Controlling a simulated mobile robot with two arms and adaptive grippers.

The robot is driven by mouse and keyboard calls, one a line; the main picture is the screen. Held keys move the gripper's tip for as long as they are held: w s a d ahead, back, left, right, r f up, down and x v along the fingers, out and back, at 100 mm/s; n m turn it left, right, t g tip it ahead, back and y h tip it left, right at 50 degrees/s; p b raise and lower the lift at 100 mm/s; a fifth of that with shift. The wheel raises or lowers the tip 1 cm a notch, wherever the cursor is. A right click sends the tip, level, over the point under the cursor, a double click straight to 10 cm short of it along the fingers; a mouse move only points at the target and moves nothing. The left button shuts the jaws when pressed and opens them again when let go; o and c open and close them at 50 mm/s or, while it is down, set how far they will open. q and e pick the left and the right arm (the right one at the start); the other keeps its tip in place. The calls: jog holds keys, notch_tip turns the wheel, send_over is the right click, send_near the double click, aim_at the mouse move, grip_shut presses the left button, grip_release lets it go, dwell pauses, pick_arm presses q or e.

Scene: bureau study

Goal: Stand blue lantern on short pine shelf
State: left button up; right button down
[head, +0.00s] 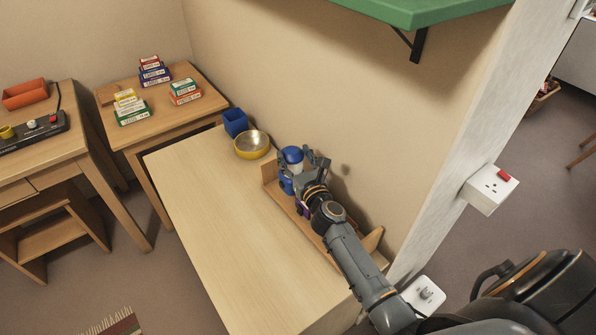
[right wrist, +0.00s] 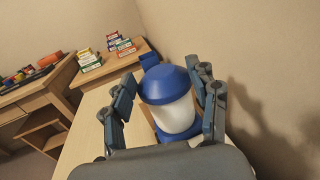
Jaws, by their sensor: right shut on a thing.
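The blue lantern (head: 291,155) has a blue cap, a white middle and a blue base; it also shows in the right wrist view (right wrist: 178,115). My right gripper (head: 306,172) is shut on it, with fingers on both sides in the right wrist view (right wrist: 168,100). The lantern looks upright. It is at the far end of the short pine shelf (head: 269,183), a low wooden piece on the pale table by the wall. My arm hides much of the shelf, and I cannot tell whether the lantern's base touches it. My left gripper is out of view.
A yellow bowl (head: 252,144) and a blue square cup (head: 235,122) stand beyond the shelf. The pale table (head: 225,215) is clear on its left. A green wall shelf (head: 420,8) overhangs above. Small boxes (head: 155,75) stand on the back table.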

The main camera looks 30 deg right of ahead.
aim_at(299, 168)
jog(key=f+b, duration=0.1)
jog(key=d+f+b, duration=0.1)
jog(key=f, duration=0.1)
jog(key=shift+f, duration=0.2)
jog(key=shift+f+b, duration=0.35)
jog(key=shift+a+r, duration=0.1)
jog(key=c, duration=0.8)
grip_release()
jog(key=shift+f, duration=0.25)
jog(key=o, duration=0.4)
jog(key=shift+r, duration=0.1)
